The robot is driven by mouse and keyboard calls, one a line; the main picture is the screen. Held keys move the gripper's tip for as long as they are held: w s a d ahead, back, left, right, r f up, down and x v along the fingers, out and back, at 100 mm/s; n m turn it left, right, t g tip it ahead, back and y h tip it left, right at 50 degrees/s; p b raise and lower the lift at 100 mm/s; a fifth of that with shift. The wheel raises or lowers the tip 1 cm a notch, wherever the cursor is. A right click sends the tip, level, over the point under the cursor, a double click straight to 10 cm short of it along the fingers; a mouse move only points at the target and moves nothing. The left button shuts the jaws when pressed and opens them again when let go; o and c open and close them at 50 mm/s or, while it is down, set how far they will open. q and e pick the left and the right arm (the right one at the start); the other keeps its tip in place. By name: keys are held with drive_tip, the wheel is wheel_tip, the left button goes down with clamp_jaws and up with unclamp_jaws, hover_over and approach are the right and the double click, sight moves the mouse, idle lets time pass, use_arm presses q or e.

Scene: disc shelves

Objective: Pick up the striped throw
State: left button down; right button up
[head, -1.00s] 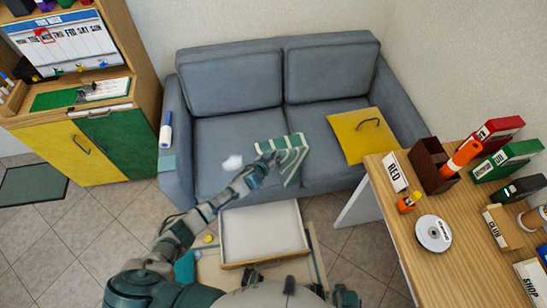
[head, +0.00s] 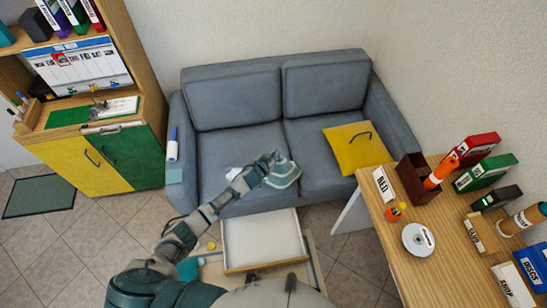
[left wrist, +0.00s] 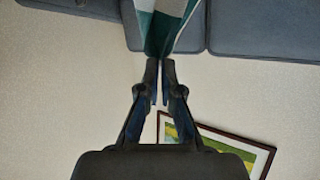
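The striped throw (head: 284,175), green and white, hangs from my left gripper (head: 268,160) in front of the sofa's seat. In the left wrist view the two fingers of my left gripper (left wrist: 159,68) are close together on the lower end of the throw (left wrist: 165,28). The gripper and arm hide a little of the throw in the head view. Whether the throw touches the sofa cannot be told. My right gripper is not in view.
A wooden desk (head: 440,225) with binders and a disc is at right, a cabinet (head: 135,153) at left.

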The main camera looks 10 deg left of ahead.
use_arm(q)
wheel_tip(320, 180, up, 20)
drive_tip(key=p, duration=1.1)
drive_tip(key=shift+p, duration=0.35)
